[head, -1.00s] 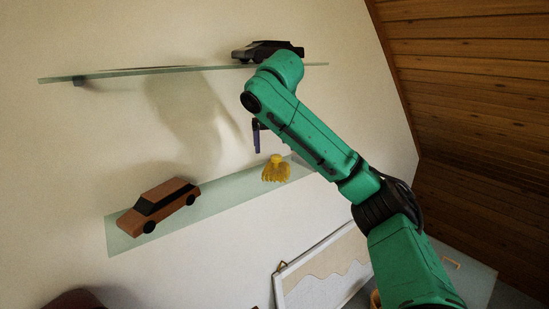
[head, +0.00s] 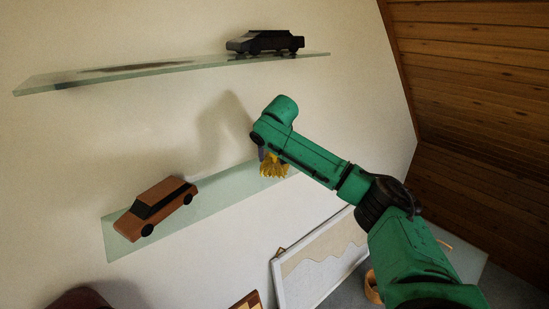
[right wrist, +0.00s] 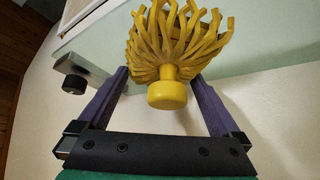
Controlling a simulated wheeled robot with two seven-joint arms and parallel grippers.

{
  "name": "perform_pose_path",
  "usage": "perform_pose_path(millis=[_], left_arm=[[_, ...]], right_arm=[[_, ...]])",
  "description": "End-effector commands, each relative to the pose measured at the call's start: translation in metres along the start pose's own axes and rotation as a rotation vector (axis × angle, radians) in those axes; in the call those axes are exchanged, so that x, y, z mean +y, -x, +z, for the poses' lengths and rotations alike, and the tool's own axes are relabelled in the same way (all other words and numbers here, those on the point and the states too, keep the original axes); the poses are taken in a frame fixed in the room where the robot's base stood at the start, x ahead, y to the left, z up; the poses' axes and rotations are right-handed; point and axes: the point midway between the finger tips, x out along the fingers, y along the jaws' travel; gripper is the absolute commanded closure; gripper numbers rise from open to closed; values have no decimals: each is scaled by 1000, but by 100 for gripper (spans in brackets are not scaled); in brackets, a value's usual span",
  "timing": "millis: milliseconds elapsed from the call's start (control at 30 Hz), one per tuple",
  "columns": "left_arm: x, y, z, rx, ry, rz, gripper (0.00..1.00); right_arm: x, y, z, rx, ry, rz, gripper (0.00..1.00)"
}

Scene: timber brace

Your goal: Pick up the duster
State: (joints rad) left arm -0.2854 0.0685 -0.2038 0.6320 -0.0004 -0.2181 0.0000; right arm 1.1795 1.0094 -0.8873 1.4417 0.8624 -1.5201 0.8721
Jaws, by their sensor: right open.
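The yellow duster (head: 274,168), a round knob with a spray of thick strands, is at the right end of the lower glass shelf (head: 122,229). My right gripper (head: 261,153) is right at it in the head view, mostly hidden behind my green forearm. In the right wrist view the purple fingers are open, one on each side of the duster's knob (right wrist: 167,94), with gaps between them and the knob. The strands spread beyond the fingertips over the shelf. My left gripper is not in view.
An orange-brown toy car (head: 154,208) stands on the lower shelf to the left, with bare shelf between it and the duster. A black toy car (head: 265,43) stands on the upper glass shelf (head: 105,76). A framed board (head: 318,265) leans below.

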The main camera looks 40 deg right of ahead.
Motion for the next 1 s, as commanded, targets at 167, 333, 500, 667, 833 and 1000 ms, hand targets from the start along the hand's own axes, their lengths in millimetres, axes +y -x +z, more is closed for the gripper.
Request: perform_pose_path(millis=[167,333,500,667,833,1000], left_arm=[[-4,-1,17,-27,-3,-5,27],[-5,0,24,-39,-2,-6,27],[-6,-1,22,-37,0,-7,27],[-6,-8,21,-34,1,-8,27],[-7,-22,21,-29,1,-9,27],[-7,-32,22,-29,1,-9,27]], right_arm=[[0,0,1,0,0,0,19],[0,0,0,0,0,0,76],[0,-1,1,-1,1,0,86],[0,0,2,-1,0,0,86],[1,17,-7,3,-2,-4,86],[0,46,-25,3,-2,-6,86]])
